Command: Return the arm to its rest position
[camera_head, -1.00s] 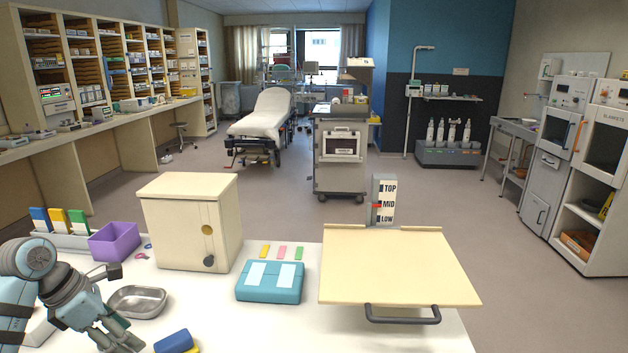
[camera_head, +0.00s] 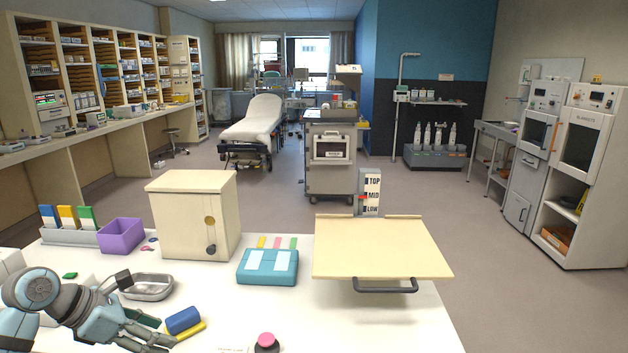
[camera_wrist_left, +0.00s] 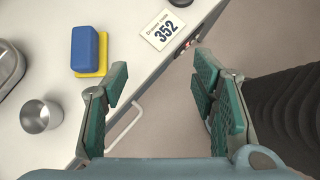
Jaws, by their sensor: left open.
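My left arm comes in from the left in the head view. Its gripper (camera_head: 158,334) is low at the picture's lower left, near the front of the white table. In the left wrist view the gripper (camera_wrist_left: 162,78) has its green-padded fingers spread wide with nothing between them. The fingers hang over the table's front edge, with the floor and a drawer handle (camera_wrist_left: 124,128) below. A blue block (camera_wrist_left: 88,48) on a yellow piece (camera_wrist_left: 103,55) lies on the table beside the left finger. My right gripper is not in view.
A pink-topped knob (camera_head: 266,340) is at the front. A metal cup (camera_wrist_left: 41,114) and a card reading 352 (camera_wrist_left: 161,30) show in the wrist view.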

